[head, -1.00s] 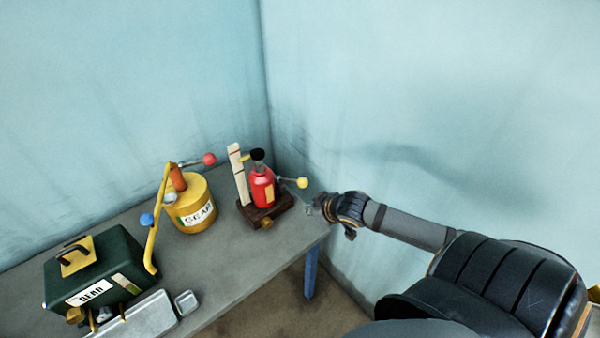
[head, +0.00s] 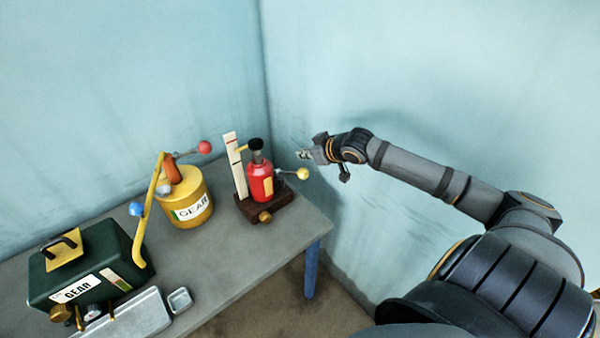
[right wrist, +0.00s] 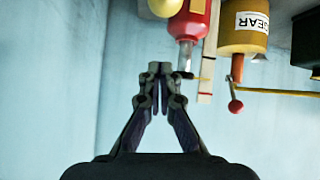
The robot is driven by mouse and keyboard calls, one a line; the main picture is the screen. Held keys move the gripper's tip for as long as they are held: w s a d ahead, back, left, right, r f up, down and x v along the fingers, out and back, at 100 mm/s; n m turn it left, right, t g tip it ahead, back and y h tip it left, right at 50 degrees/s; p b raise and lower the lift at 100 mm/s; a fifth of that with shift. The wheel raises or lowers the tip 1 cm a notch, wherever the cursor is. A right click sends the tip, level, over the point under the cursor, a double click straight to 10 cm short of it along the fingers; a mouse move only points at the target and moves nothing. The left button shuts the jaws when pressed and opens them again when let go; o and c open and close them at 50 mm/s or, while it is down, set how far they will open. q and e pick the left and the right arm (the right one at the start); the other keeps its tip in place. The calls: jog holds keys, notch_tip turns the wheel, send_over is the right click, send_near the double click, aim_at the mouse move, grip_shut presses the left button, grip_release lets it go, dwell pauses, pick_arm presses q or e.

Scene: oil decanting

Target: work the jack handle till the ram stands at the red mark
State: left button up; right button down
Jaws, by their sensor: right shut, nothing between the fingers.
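The red jack (head: 260,182) stands upright on a dark wooden base (head: 264,208) at the table's far right corner. Its ram has a black cap (head: 255,144) and a yellow pointer (head: 242,149) beside a pale upright scale (head: 235,165). The jack handle ends in a yellow ball (head: 302,174) on the right. My right gripper (head: 304,155) is shut and empty, above the ball and apart from it. In the right wrist view the scene is upside down; a red mark (right wrist: 205,94) on the scale appears slightly above the pointer's level. My left gripper is not in view.
A yellow drum (head: 190,200) labelled GEAR, with a red-ball lever (head: 204,147), stands left of the jack. A green GEAR box (head: 90,265), a metal tray (head: 140,315) and a small dish (head: 180,300) are nearer. Walls close in behind and right.

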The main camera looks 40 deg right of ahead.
aim_at(300, 169)
jog(key=shift+w+a+f, duration=0.4)
jog(key=shift+w, duration=0.3)
jog(key=f+p, duration=0.2)
jog(key=f, duration=0.1)
jog(key=f+p, duration=0.1)
jog(key=shift+w+d+f, duration=0.2)
jog(key=shift+w+f, duration=0.05)
jog(key=shift+f, duration=0.1)
jog(key=shift+s+f, duration=0.1)
jog(key=shift+s, duration=0.15)
jog(key=shift+f, duration=0.1)
jog(key=shift+w, duration=0.2)
